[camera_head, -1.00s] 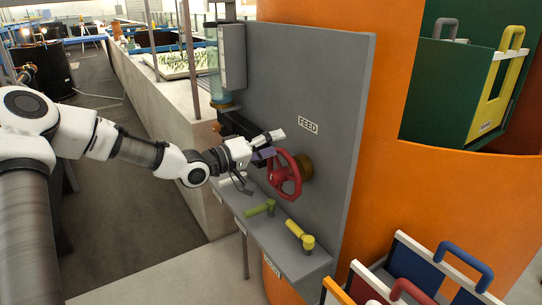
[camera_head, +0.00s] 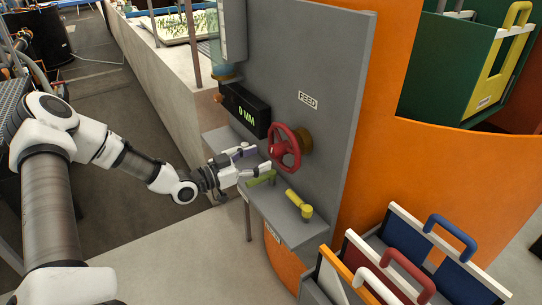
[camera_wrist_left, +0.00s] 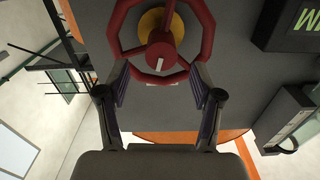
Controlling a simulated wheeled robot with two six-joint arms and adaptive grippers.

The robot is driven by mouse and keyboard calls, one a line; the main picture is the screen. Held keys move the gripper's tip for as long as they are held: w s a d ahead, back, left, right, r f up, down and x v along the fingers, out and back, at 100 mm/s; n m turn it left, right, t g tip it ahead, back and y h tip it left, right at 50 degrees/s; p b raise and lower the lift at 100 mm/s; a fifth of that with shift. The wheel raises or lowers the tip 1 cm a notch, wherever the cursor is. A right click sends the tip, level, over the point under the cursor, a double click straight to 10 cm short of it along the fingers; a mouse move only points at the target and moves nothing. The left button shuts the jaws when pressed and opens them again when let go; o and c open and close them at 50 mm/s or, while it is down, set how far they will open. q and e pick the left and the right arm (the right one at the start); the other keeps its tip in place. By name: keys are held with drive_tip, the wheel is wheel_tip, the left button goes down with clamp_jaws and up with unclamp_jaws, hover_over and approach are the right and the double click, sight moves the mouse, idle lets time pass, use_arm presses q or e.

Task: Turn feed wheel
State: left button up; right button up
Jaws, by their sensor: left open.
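The red feed wheel (camera_head: 284,148) stands out from a grey upright panel (camera_head: 345,80) on a brass-coloured hub (camera_head: 305,139), below a FEED label (camera_head: 307,100). My left gripper (camera_head: 263,160) is open and empty, just left of and slightly below the wheel in the head view. In the left wrist view the wheel (camera_wrist_left: 207,38) faces the camera, with its lower rim near the gap between the open fingers (camera_wrist_left: 159,82). I cannot tell whether a finger touches the rim. My right gripper is not in view.
A black display (camera_head: 246,110) reading 0 MM is left of the wheel. A green handle (camera_head: 262,178) and a yellow handle (camera_head: 299,203) stand on the grey ledge (camera_head: 285,225) below. Handled panels (camera_head: 407,239) stand at lower right. Open floor (camera_head: 185,245) lies left.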

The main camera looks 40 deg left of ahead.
sight(271, 152)
use_arm(q)
drive_tip(key=x, duration=0.3)
drive_tip(key=shift+w, duration=0.3)
drive_tip(key=shift+w+d, duration=0.2)
drive_tip(key=shift+w, duration=0.2)
clamp_jaws()
drive_tip(key=shift+n+b, duration=0.4)
drive_tip(key=shift+n, duration=0.8)
drive_tip(key=shift+r+n, duration=0.1)
drive_tip(key=shift+n, duration=0.8)
unclamp_jaws()
